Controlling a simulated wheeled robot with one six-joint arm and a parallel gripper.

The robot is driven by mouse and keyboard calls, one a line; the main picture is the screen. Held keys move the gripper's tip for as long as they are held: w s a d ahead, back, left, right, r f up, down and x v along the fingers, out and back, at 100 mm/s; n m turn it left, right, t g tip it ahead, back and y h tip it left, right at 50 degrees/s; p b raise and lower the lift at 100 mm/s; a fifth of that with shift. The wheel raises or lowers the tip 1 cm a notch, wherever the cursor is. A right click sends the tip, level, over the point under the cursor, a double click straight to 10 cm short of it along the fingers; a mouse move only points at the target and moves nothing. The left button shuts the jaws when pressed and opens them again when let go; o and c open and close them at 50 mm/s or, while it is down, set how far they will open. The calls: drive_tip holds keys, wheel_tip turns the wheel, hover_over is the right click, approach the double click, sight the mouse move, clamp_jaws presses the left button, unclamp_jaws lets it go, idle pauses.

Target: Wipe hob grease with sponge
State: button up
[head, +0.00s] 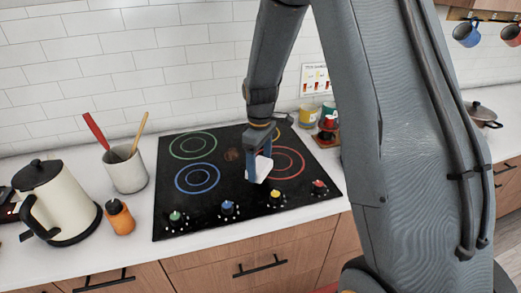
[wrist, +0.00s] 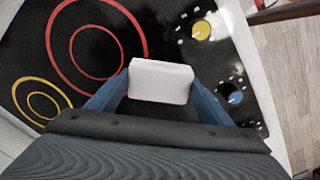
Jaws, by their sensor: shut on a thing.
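My gripper (head: 259,158) is shut on a white sponge (head: 263,170), held over the black glass hob (head: 200,226). In the wrist view the sponge (wrist: 160,82) sits between the two blue fingers of my gripper (wrist: 160,92). I cannot tell whether the sponge touches the glass. A small brown grease patch (head: 231,155) lies on the hob left of the sponge, between the green and red rings. It does not show in the wrist view. The hob has green, blue, yellow and red rings, with coloured knobs along its front edge.
A cream kettle (head: 65,200), an orange bottle (head: 119,217) and a utensil crock (head: 126,171) stand left of the hob. A lidded pot (head: 481,115) is at the far right. White counter is bare along the front.

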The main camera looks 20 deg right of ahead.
drive_tip(key=shift+r+p, duration=1.3)
drive_tip(key=shift+r, duration=0.95)
